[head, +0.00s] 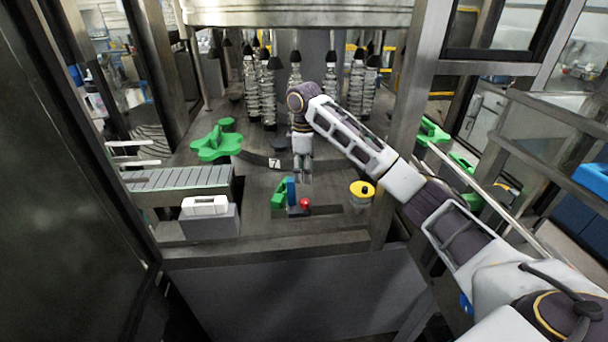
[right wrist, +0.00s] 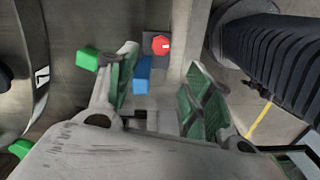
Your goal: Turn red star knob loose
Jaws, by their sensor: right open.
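The red star knob (head: 304,203) is small and sits on a dark block at the front middle of the machine deck. It also shows in the right wrist view (right wrist: 161,45), on its grey block beyond the fingertips. My right gripper (head: 303,176) hangs pointing down above and behind the knob, apart from it. In the right wrist view its two green-padded fingers (right wrist: 160,78) are spread with nothing between them touching. A blue block (head: 291,191) stands just left of the knob and shows in the right wrist view (right wrist: 142,75). My left gripper is not in view.
A green part (head: 280,194) is beside the blue block. A yellow round button (head: 361,190) is to the right. A conveyor (head: 180,179) and a white box (head: 205,206) are at left. A large green star wheel (head: 216,145) is behind. Posts frame the opening.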

